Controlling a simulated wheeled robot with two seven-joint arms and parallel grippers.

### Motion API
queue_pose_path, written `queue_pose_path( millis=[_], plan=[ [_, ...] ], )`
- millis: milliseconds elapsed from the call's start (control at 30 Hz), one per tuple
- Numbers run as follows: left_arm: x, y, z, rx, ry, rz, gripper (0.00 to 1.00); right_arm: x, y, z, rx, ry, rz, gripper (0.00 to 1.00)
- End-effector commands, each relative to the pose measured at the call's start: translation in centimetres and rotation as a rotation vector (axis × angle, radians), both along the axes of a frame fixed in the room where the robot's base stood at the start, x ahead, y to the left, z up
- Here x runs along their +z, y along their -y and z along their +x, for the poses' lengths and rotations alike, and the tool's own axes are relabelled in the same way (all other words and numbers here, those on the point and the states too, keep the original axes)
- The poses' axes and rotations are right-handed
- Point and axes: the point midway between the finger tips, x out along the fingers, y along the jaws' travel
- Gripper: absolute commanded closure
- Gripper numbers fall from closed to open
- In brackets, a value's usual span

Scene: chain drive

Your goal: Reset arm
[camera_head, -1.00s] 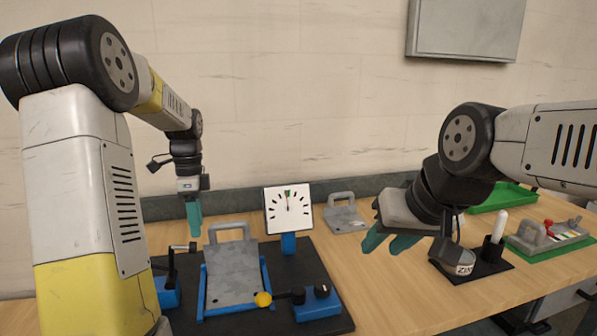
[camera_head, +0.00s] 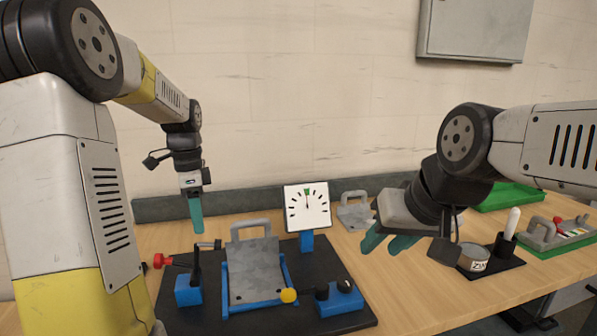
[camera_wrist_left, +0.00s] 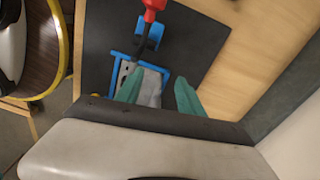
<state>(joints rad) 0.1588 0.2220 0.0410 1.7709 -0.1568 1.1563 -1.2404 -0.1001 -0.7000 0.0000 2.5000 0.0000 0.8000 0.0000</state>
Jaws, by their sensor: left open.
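My left gripper (camera_head: 195,212) points down above the table, behind the left part of the black board (camera_head: 205,317). In the left wrist view its two teal fingers (camera_wrist_left: 157,92) are apart, with nothing held between them. My right gripper (camera_head: 385,240) hangs at the right over the table, its two teal fingertips apart and apparently empty. On the black board a grey plate with a handle (camera_head: 255,270) sits in a blue frame (camera_head: 258,308). A white dial (camera_head: 307,207) stands behind it on a blue post.
A red knob (camera_head: 163,261) and blue block (camera_head: 188,290) are left of the plate; a yellow ball (camera_head: 288,295) and another blue block (camera_head: 340,298) are right. A second grey plate (camera_head: 355,213), a round tin (camera_head: 473,258), a white-topped stick (camera_head: 513,222) and green trays (camera_head: 510,196) lie further right.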

Motion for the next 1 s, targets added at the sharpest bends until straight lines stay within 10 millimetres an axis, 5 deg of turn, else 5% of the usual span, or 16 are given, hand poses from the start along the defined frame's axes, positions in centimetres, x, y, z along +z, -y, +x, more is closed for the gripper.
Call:
queue_pose_path(
  millis=[367,600,800,1000],
  plan=[
    [4.4,3.3,-4.8,0.275,0.136,-0.035,0.55,0.0,0.0,0.0,0.0,0.0,0.0,0.64],
    [7.1,6.7,-11.4,0.619,0.278,-0.155,0.55,0.0,0.0,0.0,0.0,0.0,0.0,0.64],
    [7.4,9.0,-16.7,0.897,0.352,-0.308,0.55,0.0,0.0,0.0,0.0,0.0,0.0,0.64],
    [6.8,10.2,-19.5,1.066,0.372,-0.422,0.55,0.0,0.0,0.0,0.0,0.0,0.0,0.64]
  ],
)
